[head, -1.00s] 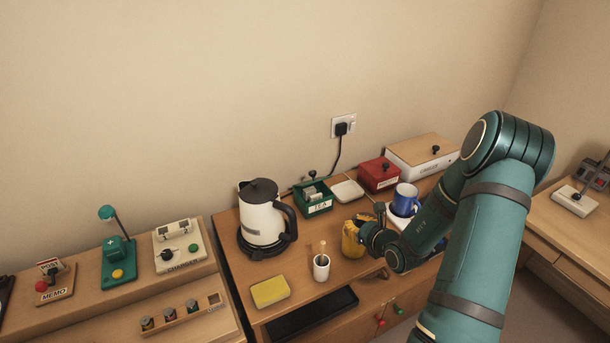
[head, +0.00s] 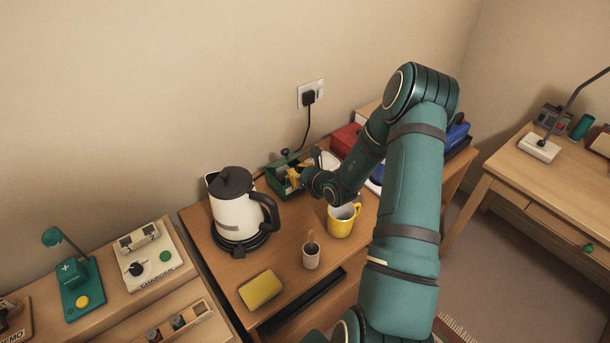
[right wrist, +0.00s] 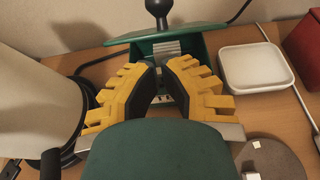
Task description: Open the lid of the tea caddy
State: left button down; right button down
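The green tea caddy (head: 282,183) stands on the wooden cabinet, right of the kettle. Its green lid (right wrist: 125,40), with a black knob (right wrist: 157,12), stands raised at the back, and pale packets (right wrist: 172,46) show below it. The lid's exact angle is hard to judge. My right gripper (right wrist: 160,68) has its yellow fingers in front of the caddy, tips drawn almost together, with nothing seen between them. In the head view the right gripper (head: 301,178) overlaps the caddy; whether it touches is unclear. The fingers hide much of the caddy's front. My left gripper is out of view.
A white kettle (head: 238,212) stands left of the caddy. A yellow mug (head: 342,222), a cup with a stick (head: 311,257) and a yellow sponge (head: 260,290) are in front. A white dish (right wrist: 253,68) and a red box (head: 347,138) are to the right.

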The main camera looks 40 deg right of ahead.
aim_at(283, 155)
jog(key=shift+x, duration=1.6)
jog(key=shift+d+r, duration=0.1)
